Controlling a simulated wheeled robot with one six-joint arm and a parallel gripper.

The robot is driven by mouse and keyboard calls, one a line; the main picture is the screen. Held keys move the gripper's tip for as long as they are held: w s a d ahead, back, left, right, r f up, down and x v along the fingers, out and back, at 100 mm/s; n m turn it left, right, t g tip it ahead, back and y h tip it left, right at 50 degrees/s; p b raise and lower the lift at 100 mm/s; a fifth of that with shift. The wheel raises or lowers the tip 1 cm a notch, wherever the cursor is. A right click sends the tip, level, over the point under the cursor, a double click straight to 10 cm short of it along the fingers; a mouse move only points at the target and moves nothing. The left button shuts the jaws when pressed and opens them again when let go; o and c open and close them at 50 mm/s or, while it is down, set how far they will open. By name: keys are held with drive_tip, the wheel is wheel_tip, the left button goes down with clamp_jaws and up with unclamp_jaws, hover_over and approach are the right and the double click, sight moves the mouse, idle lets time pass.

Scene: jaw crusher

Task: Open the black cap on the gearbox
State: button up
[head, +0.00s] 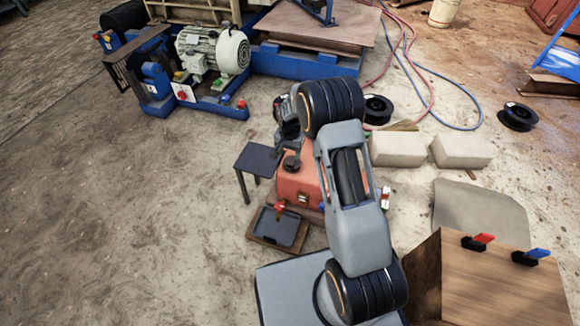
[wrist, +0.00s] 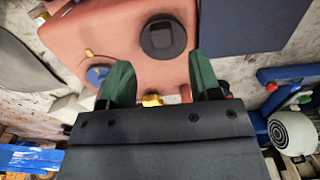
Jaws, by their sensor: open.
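The gearbox is an orange-red box (head: 300,187) on the ground under my arm, and its top fills much of the wrist view (wrist: 110,38). The round black cap (head: 291,163) sits on its top. In the wrist view the cap (wrist: 162,37) shows a raised square middle and lies beyond my fingertips, between their lines. My gripper (wrist: 161,72) is open, its two green fingers apart with nothing between them, and I see no contact with the cap. In the head view my arm hides part of the gearbox, and the fingers are not clear.
A small dark table (head: 258,159) stands left of the gearbox. A dark tray (head: 277,228) with a red-handled valve (head: 280,206) above it is in front. Pale blocks (head: 397,149) lie to the right. A wooden box (head: 500,285) with red and blue levers stands front right. Open ground lies left.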

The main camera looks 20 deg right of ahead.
sight(290, 165)
wheel_tip(290, 165, down, 7)
drive_tip(key=shift+f+b, duration=0.15)
drive_tip(key=shift+b, duration=0.95)
clamp_jaws()
